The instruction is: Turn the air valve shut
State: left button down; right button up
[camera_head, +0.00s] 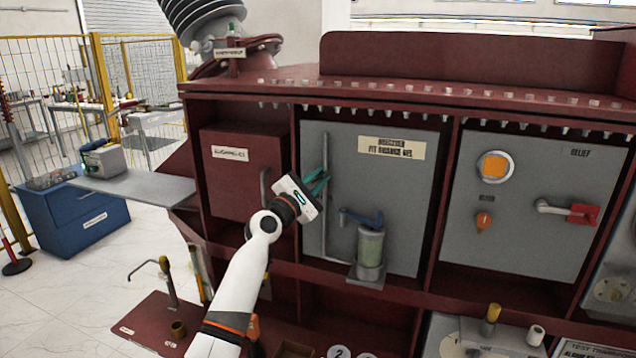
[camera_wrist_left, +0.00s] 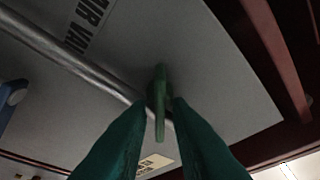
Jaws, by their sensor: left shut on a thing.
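The air valve has a green handle (camera_wrist_left: 160,88) on a thin grey pipe, which shows in the left wrist view (camera_wrist_left: 75,62) and in the head view (camera_head: 325,215). A label reading "AIR VAL…" (camera_wrist_left: 88,22) is on the grey panel beside it. My left gripper (camera_head: 320,183) is at the pipe on the left side of the middle panel. In the left wrist view its green fingers (camera_wrist_left: 160,112) lie on either side of the handle and are shut on it. The handle stands at an angle to the pipe. The gripper hides the handle in the head view.
Right of my gripper a glass jar with a blue top (camera_head: 370,245) stands on a small bracket. A red cabinet door (camera_head: 240,175) with a handle is close on the left. A dark red frame surrounds the panels.

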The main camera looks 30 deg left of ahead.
pick_arm(q)
jog(key=m, duration=0.2)
jog(key=m+g+h, duration=0.1)
jog(key=m, duration=0.1)
jog(key=shift+g, duration=0.3)
jog(key=m, duration=0.2)
jog(key=m+g+p, duration=0.1)
jog(key=m, duration=0.1)
jog(key=shift+m+g, duration=0.3)
jog(key=shift+f, duration=0.1)
jog(key=c, duration=1.6)
grip_release()
jog(key=shift+s, duration=0.1)
